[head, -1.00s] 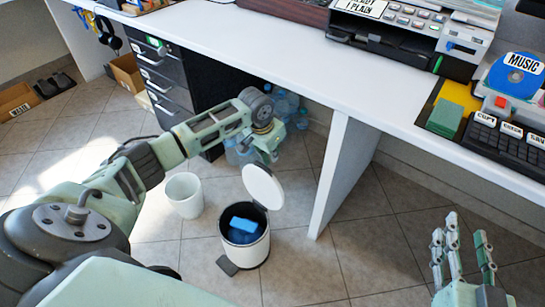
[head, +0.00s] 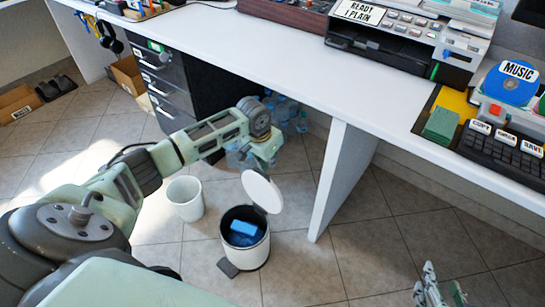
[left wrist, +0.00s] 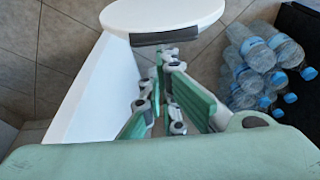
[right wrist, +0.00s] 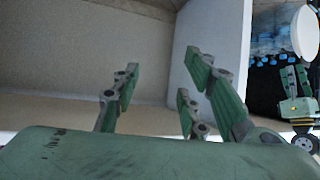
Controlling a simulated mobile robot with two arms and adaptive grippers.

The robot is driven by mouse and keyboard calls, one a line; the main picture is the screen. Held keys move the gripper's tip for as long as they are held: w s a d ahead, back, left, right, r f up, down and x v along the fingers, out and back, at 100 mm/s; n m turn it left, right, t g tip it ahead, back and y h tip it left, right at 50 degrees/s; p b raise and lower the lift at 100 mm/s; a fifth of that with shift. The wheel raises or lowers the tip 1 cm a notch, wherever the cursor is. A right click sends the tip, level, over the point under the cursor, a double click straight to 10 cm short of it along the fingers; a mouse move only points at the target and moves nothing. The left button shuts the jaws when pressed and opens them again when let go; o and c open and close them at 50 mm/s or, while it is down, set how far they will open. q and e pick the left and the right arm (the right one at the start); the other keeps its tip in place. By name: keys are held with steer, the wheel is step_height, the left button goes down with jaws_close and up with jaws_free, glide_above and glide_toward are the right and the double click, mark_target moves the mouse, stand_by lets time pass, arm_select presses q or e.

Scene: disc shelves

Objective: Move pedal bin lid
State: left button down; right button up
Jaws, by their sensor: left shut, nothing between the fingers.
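The pedal bin (head: 246,258) stands on the floor with its white round lid (head: 262,191) raised, tilted up at the bin's back right. Blue stuff (head: 243,229) lies inside. My left gripper (head: 266,163) is just behind and above the lid; the lid also shows at the top of the left wrist view (left wrist: 160,14). There, the left gripper (left wrist: 166,82) has its fingers together, empty, close below the lid's dark hinge piece. Whether it touches the lid I cannot tell. My right gripper (head: 440,285) is low at the bottom right; the right wrist view shows it open and empty (right wrist: 160,85).
A white desk panel (head: 343,175) stands right of the bin. A white bucket (head: 186,200) stands left of it. Water bottles (left wrist: 262,62) are under the desk, behind the left gripper. The desk top (head: 290,70) overhangs. Floor before the panel is clear.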

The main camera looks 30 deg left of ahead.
arm_select(q)
steer(key=shift+s+r+p, duration=0.1)
steer(key=shift+s+p, duration=0.6)
steer(key=shift+p, duration=0.35)
arm_select(e)
steer(key=s+d+f+g+h, duration=0.1)
steer(key=s+d+f+g, duration=0.2)
steer(key=s+f+g, duration=0.3)
steer(key=s+f, duration=0.1)
steer(key=s, duration=0.4)
steer(key=shift+d+g+h, duration=0.3)
steer(key=shift+d, duration=0.1)
arm_select(q)
steer(key=shift+a, duration=0.1)
steer(key=v, duration=1.2)
